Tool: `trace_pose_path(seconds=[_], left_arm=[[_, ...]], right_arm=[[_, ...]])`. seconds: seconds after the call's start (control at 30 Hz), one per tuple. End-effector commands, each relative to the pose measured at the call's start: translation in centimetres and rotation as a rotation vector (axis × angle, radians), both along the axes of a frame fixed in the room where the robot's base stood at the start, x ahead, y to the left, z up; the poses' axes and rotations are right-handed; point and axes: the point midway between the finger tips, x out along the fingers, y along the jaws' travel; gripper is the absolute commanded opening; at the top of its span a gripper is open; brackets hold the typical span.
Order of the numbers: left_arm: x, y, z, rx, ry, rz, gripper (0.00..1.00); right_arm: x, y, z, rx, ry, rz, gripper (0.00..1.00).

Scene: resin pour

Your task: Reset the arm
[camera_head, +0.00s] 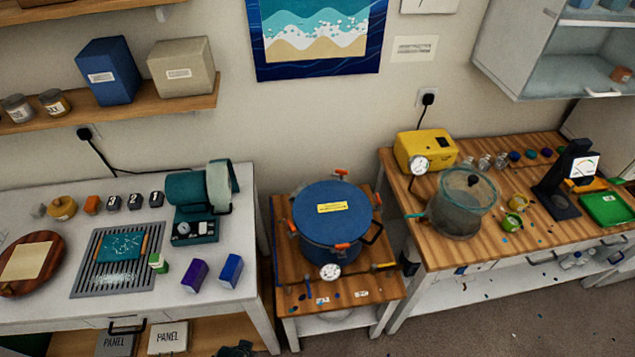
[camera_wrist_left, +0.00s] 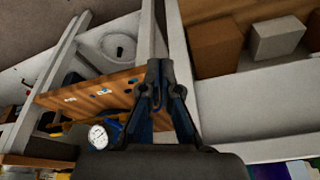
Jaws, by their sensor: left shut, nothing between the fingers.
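My left gripper (camera_wrist_left: 160,85) shows in the left wrist view. Its dark fingers are together and nothing is between them. Beyond them in that view is the small wooden cart (camera_wrist_left: 95,92) with a round gauge (camera_wrist_left: 98,136), seen tilted. The same cart (camera_head: 290,270) stands in the middle of the head view, between the two benches, and carries a blue-lidded pot (camera_head: 334,215). My right gripper is in neither view.
The white left bench (camera_head: 40,318) holds a drain grid, small boxes and a teal machine (camera_head: 193,205). The wooden right bench (camera_head: 440,255) carries a clear chamber (camera_head: 463,205), a yellow pump (camera_head: 428,150) and a green tray (camera_head: 606,209). Shelves hang above on both sides.

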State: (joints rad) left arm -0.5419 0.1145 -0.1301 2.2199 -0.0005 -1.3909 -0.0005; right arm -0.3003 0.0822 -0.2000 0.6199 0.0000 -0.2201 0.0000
Motion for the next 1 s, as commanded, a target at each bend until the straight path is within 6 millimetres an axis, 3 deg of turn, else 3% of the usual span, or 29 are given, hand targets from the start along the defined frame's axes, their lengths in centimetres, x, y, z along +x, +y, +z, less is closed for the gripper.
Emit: trace_pose_path(seconds=[0.27, 0.37, 0.5, 0.6, 0.7, 0.8, 1.0], left_arm=[[-0.7, -0.1, -10.7, 0.002, 0.048, -0.007, 0.00], [-2.2, 0.1, -16.4, 0.005, 0.072, -0.011, 0.00], [-6.6, 0.7, -24.9, 0.009, 0.113, -0.019, 0.00], [-10.6, 1.3, -29.6, 0.013, 0.139, -0.026, 0.00], [-14.6, 2.1, -32.8, 0.016, 0.160, -0.031, 0.00], [-17.8, 2.7, -34.6, 0.019, 0.175, -0.035, 0.00], [-20.7, 3.3, -35.7, 0.021, 0.186, -0.039, 0.00]], right_arm=[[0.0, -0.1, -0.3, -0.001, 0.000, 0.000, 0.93], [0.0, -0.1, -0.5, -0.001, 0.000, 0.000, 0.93], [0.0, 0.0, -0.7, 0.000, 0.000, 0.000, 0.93], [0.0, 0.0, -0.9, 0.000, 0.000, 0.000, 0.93], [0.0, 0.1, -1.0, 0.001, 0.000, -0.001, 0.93], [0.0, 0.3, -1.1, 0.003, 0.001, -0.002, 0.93], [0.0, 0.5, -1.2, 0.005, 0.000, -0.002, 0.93]])
